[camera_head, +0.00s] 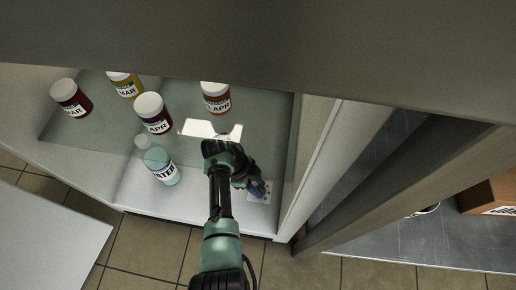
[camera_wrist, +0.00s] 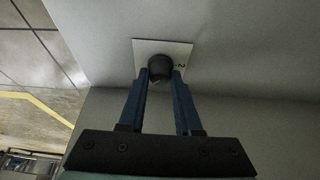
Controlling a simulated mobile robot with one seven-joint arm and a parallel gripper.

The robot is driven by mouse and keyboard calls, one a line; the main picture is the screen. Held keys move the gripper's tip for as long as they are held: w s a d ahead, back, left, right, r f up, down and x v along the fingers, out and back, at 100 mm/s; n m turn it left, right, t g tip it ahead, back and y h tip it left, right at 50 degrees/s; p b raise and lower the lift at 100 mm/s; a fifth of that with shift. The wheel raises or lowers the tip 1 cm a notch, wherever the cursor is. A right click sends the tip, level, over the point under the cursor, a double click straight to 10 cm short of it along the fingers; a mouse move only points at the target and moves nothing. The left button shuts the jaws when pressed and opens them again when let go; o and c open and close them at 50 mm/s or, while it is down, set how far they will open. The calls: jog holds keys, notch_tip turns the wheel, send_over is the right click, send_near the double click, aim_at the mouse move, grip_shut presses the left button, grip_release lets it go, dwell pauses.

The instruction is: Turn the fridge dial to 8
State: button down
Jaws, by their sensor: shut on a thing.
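The fridge dial (camera_wrist: 159,66) is a round black knob on a square white plate (camera_wrist: 146,47) fixed to the fridge's inner wall. A "2" is printed on the plate beside the knob; other marks are not readable. My gripper (camera_wrist: 162,74) is shut on the dial, with one blue finger on each side of it. In the head view my gripper (camera_head: 259,188) reaches into the open fridge at its lower right, at the white plate (camera_head: 264,198). The knob itself is hidden there by the fingers.
A glass shelf holds several jars with white lids, including a dark red jar (camera_head: 156,115) and an orange one (camera_head: 215,98). A water bottle (camera_head: 158,162) stands left of my arm. The fridge door (camera_head: 45,235) is at lower left. A cardboard box (camera_head: 490,196) lies at far right.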

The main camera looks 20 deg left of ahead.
jog(key=c, duration=0.6)
grip_release()
